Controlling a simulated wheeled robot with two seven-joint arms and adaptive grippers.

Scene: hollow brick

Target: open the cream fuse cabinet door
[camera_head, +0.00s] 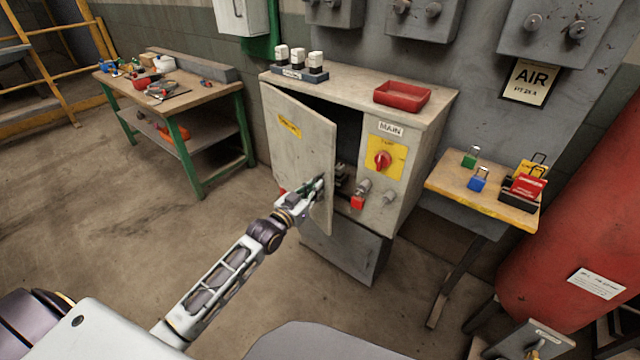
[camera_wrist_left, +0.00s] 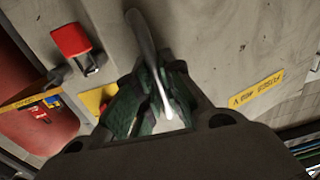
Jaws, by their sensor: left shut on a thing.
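The cream fuse cabinet (camera_head: 425,115) stands in the middle of the head view. Its door (camera_head: 290,145), with a yellow label, is partly open and swung out toward me, with a dark gap behind it. My left gripper (camera_head: 316,190) is at the door's free edge, shut on the door handle (camera_wrist_left: 150,60), a pale bar between its green fingers in the left wrist view. The door face (camera_wrist_left: 230,50) and its yellow label also show there. The right gripper is in neither view.
The cabinet front has a red switch (camera_head: 383,160) on a yellow plate and a red padlock (camera_head: 358,202). A red tray (camera_head: 402,95) sits on top. A small table (camera_head: 450,191) with padlocks stands right, a workbench (camera_head: 205,93) left. Floor before the door is clear.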

